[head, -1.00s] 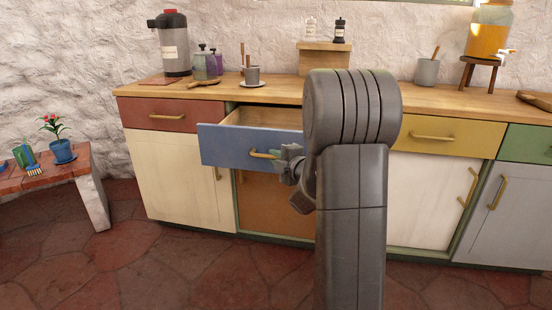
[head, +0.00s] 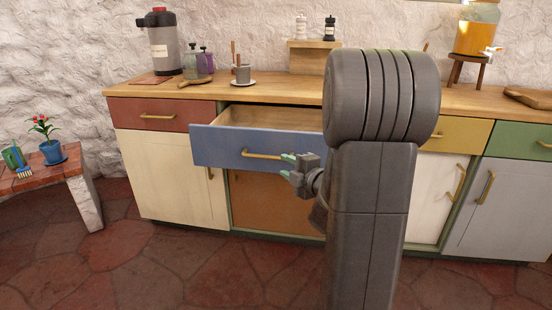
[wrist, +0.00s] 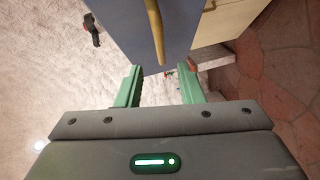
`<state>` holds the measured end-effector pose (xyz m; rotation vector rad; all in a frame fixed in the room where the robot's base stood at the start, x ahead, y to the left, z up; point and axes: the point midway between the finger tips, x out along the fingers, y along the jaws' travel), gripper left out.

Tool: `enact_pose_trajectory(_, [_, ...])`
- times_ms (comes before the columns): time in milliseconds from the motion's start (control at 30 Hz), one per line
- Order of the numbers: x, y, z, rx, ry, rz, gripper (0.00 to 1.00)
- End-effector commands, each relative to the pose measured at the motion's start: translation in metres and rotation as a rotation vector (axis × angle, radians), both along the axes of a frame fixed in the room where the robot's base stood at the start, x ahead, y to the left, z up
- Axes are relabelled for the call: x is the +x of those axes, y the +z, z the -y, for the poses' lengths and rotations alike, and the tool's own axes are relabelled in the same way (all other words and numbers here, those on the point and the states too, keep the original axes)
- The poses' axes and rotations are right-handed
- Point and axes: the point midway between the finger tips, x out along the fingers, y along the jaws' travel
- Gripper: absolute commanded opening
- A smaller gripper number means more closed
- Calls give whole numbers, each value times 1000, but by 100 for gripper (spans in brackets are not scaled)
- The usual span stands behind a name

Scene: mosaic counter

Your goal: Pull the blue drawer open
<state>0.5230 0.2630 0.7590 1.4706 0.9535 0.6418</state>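The blue drawer (head: 225,147) stands pulled out from the counter, its wooden inside (head: 270,117) showing and empty where visible. Its brass handle (head: 262,154) is on the front. My gripper (head: 286,165) is in front of the drawer, near the right end of the handle and apart from it. In the wrist view the green fingers (wrist: 161,72) are open with nothing between them. The handle (wrist: 154,30) and blue front (wrist: 125,22) lie just beyond the fingertips. My arm hides the drawer's right end.
A red drawer (head: 150,115) is to the left and a yellow drawer (head: 460,135) to the right, both shut. The counter top (head: 200,92) holds a dispenser, jars and a cup. A low bench (head: 60,172) with a potted plant stands at left. The floor in front is clear.

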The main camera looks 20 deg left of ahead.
Motion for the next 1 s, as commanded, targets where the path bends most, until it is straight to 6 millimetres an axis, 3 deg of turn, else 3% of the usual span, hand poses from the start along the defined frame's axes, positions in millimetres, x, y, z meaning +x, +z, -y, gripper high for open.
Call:
enact_pose_trajectory(200, [-15,5,25,-1,-1,1,34])
enact_pose_trajectory(633, [-18,5,30,0,1,0,34])
enact_pose_trajectory(833, [-13,2,20,0,3,2,34])
enact_pose_trajectory(1000, [1,-3,-5,1,6,2,34])
